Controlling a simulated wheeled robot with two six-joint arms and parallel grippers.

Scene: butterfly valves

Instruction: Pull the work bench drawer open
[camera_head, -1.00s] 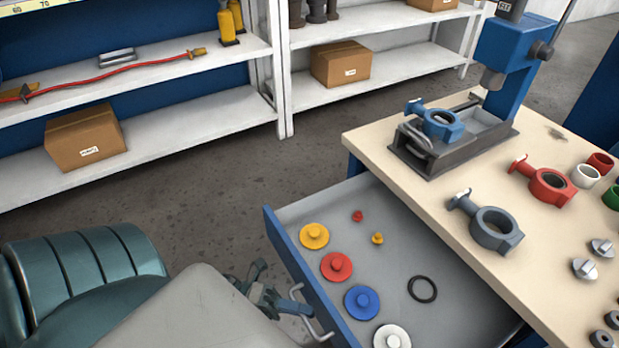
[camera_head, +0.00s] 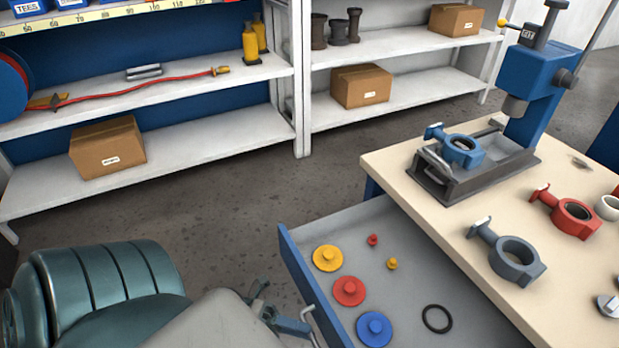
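The work bench (camera_head: 419,170) stands at the right, and its drawer (camera_head: 296,270) is pulled out toward the left. The drawer has a blue front and a grey inside. In it lie a yellow disc (camera_head: 327,258), a red disc (camera_head: 349,291), a blue disc (camera_head: 374,328), small red and yellow knobs and a black ring (camera_head: 437,319). The drawer handle (camera_head: 313,322) shows in part at the lower edge. My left gripper (camera_head: 296,324) is at the handle, partly hidden by my arm; whether its fingers close on the handle is unclear. My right gripper is not in view.
On the bench are a blue press (camera_head: 538,78), a vise with a blue valve body (camera_head: 462,150), a grey valve body (camera_head: 512,256) and a red one (camera_head: 572,217). Shelves with cardboard boxes (camera_head: 107,147) stand behind. Floor between shelves and drawer is clear.

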